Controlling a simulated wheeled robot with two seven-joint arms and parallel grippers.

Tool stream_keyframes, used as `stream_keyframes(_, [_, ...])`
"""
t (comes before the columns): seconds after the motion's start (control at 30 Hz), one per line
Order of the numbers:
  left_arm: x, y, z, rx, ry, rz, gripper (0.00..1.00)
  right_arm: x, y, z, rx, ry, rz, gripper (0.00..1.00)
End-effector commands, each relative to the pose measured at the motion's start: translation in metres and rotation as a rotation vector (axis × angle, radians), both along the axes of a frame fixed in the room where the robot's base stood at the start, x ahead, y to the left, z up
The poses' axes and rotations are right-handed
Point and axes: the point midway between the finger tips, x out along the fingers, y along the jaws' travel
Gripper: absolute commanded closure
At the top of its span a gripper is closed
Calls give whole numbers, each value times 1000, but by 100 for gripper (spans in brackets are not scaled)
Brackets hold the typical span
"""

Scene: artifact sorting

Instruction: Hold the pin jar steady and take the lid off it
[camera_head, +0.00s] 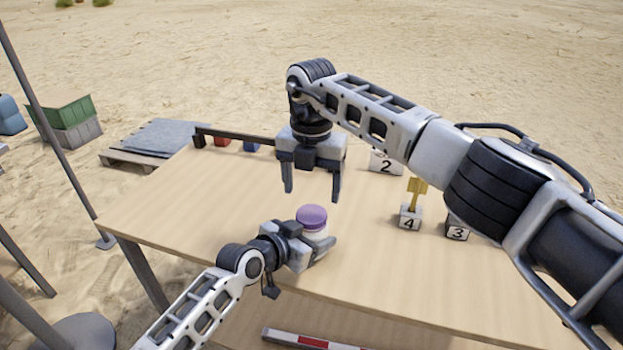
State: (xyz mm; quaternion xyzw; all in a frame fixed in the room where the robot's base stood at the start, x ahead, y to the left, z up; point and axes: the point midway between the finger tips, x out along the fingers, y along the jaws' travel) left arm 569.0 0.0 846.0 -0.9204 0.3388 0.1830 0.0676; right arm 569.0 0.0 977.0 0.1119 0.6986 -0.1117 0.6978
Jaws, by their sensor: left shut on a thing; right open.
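The pin jar (318,234) stands upright on the wooden table, with a white body and a purple lid (311,216) seated on top. My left gripper (318,248) comes in low from the left and is shut around the jar's body, hiding much of it. My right gripper (312,194) hangs above and slightly behind the jar, pointing down. Its two fingers are apart with nothing between them, and the lid shows just below them.
Numbered blocks 2 (385,163), 4 (410,217) and 3 (457,230) stand to the right on the table (170,215); block 4 carries a yellow piece (416,190). A red block (222,140) and a blue block (251,146) lie at the back left. The table's left part is clear.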

Motion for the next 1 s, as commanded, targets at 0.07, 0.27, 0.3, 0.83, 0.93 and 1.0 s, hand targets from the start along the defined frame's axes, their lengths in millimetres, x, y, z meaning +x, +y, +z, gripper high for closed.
stream_keyframes(0.07, [0, 0, -1, 1, 1, 0, 100, -1, 0, -15, -1, 3, 0, 28])
stream_keyframes(0.27, [0, 0, 0, 1, 1, 0, 100, 0, 0, -43, -1, 1, 2, 28])
stream_keyframes(0.3, [0, 0, 0, 1, 1, 0, 100, 0, 0, -47, 0, 1, 2, 28])
stream_keyframes(0.83, [0, 0, -1, 1, 1, 0, 100, 0, 0, -57, 0, -1, 3, 56])
stream_keyframes(0.93, [0, 0, -1, 1, 1, 0, 100, 0, 0, -57, 0, -1, 3, 74])
stream_keyframes(1.0, [0, 0, -1, 1, 1, 0, 100, 0, 0, -57, 0, -1, 3, 74])
